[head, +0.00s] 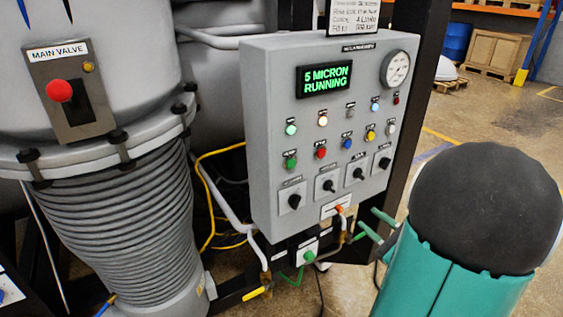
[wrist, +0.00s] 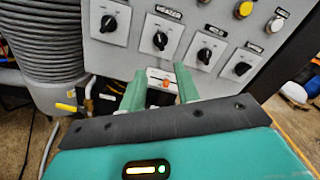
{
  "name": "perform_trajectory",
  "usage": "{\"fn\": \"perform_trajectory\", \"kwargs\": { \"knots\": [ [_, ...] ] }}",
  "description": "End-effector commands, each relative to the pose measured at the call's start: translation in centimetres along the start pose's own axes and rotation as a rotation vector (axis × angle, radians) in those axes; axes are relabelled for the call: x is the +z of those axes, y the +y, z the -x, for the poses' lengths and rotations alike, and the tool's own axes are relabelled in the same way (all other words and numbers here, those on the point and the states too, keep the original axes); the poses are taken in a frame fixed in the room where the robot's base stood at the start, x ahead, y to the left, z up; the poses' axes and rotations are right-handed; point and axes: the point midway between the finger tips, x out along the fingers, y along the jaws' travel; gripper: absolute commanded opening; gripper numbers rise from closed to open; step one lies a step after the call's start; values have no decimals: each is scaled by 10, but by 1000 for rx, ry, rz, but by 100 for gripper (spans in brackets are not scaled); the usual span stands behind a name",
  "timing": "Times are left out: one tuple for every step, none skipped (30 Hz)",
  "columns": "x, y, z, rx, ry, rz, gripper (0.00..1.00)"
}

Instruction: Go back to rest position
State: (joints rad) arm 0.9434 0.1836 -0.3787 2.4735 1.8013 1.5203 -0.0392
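My gripper (head: 370,224) is in front of the lower right part of the grey control panel (head: 262,150). Its two green fingers are apart with nothing between them. In the wrist view my gripper (wrist: 160,80) points at the panel's lower edge, with a small orange switch (wrist: 166,83) seen between the fingertips. That orange switch (head: 339,209) sits under the row of black knobs in the head view. I cannot tell whether a finger touches the panel. The panel's display (head: 324,80) reads "5 MICRON RUNNING".
A main valve box (head: 70,88) with a red button is on the left, above a ribbed bellows (head: 120,235). Yellow-handled pipework (head: 255,292) and a small green-button box (head: 307,253) hang below the panel. Open floor (head: 490,125) lies to the right.

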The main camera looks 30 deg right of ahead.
Motion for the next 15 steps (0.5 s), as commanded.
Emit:
{"fn": "perform_trajectory", "kwargs": {
  "knots": [
    [0,0,0,0,0,0,32],
    [0,0,0,0,0,0,32],
    [0,0,0,0,0,0,32],
    [0,0,0,2,-1,1,32],
    [2,2,-2,8,-2,3,32],
    [5,5,-4,25,-7,8,32],
    [8,9,-7,45,-13,15,32],
    [13,14,-11,73,-20,25,32],
    [22,25,-18,124,-33,43,32],
    [31,35,-24,173,-45,61,32],
    [40,47,-30,231,-58,84,32],
    [54,66,-37,318,-79,124,32],
    [66,82,-42,393,-94,160,32],
    [77,100,-45,472,-111,203,32],
    [93,123,-48,579,-133,270,32]
  ]
}}
